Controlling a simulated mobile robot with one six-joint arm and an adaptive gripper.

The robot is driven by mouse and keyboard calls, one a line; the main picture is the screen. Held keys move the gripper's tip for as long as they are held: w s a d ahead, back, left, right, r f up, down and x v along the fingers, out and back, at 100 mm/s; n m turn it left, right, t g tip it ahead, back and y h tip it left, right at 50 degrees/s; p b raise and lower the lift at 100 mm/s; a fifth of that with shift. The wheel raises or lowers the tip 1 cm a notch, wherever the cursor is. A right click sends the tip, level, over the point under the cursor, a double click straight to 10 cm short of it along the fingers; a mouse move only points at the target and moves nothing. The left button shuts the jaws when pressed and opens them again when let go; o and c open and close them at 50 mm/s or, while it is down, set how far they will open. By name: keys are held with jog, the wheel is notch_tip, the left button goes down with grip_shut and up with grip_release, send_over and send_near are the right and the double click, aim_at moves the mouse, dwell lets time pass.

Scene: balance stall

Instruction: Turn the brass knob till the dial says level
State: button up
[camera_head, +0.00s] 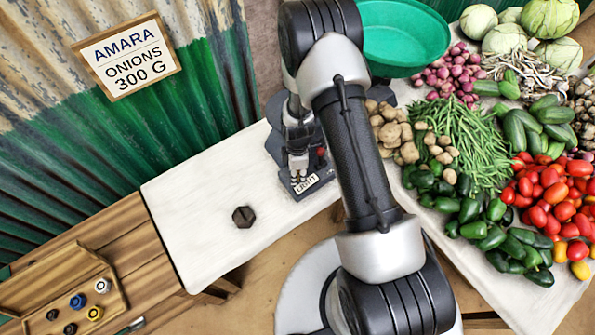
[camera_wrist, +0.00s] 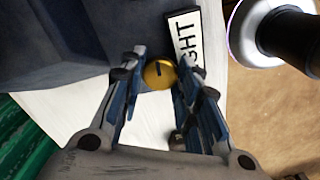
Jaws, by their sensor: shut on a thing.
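The brass knob (camera_wrist: 158,74) is a round yellow disc with a dark line, on the dark blue balance body (camera_wrist: 70,40). My gripper (camera_wrist: 157,76) is shut on the knob, one finger on each side. In the head view my gripper (camera_head: 299,174) is at the front of the balance, and the knob is hidden there. The dial plate (camera_head: 307,184) beside it reads "LIGHT". In the wrist view the plate (camera_wrist: 184,45) shows only "GHT". Much of the balance is hidden behind my arm.
A dark hexagonal weight (camera_head: 243,216) lies on the white tabletop (camera_head: 190,205), otherwise clear there. A wooden tray (camera_head: 45,285) with several small weights is at lower left. A green basin (camera_head: 405,40) and heaped vegetables are at right. A sign (camera_head: 127,56) reads "AMARA ONIONS 300 G".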

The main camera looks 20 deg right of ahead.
jog(key=m+b, duration=0.1)
jog(key=m, duration=0.3)
jog(key=shift+m+b, duration=0.7)
jog(key=shift+m, duration=1.5)
jog(key=o, duration=1.1)
notch_tip(320, 180, up, 12)
jog(key=shift+r, duration=0.1)
